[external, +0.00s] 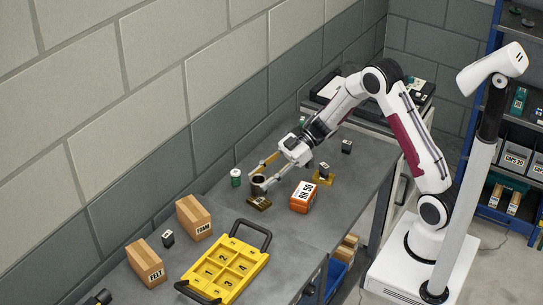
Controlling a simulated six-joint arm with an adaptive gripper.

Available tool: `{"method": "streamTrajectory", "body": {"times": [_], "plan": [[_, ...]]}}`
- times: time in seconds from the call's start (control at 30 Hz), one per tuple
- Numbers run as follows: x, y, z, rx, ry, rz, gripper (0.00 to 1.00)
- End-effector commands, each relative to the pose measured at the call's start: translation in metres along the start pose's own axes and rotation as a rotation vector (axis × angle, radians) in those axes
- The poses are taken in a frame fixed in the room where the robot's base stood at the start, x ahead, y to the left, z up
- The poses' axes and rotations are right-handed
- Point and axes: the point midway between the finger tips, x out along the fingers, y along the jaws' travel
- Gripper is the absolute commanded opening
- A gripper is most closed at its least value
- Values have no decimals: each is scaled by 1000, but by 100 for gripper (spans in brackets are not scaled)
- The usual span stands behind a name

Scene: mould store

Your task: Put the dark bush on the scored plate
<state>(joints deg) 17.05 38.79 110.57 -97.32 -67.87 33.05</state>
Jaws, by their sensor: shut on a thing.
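The dark bush (258,184), a short hollow dark cylinder, is upright between the fingertips of my gripper (262,179), which is shut on it. Directly below it is a small brass-coloured plate (259,204). The bush is at or just above this plate; I cannot tell whether they touch. A second brass-yellow plate (331,180) lies further right with a small dark labelled block (324,170) on it. Score marks are too small to make out on either plate, so I cannot tell which is the scored one.
An orange labelled box (304,197) stands right of the bush, a green can (235,177) to its left. A yellow compartment tray (223,270) with black handles lies in front. Cardboard boxes FOAM (193,218) and FELT (146,264) and a small black block (168,238) stand front left.

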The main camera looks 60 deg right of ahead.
Motion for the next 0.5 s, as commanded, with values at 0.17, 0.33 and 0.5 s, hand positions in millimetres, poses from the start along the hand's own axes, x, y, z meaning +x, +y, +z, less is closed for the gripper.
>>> {"method": "streamTrajectory", "body": {"times": [0.17,0.33,0.5], "plan": [[1,0,2,0,2,0,3],[6,0,14,2,2,0,3],[12,0,28,1,2,0,3]]}}
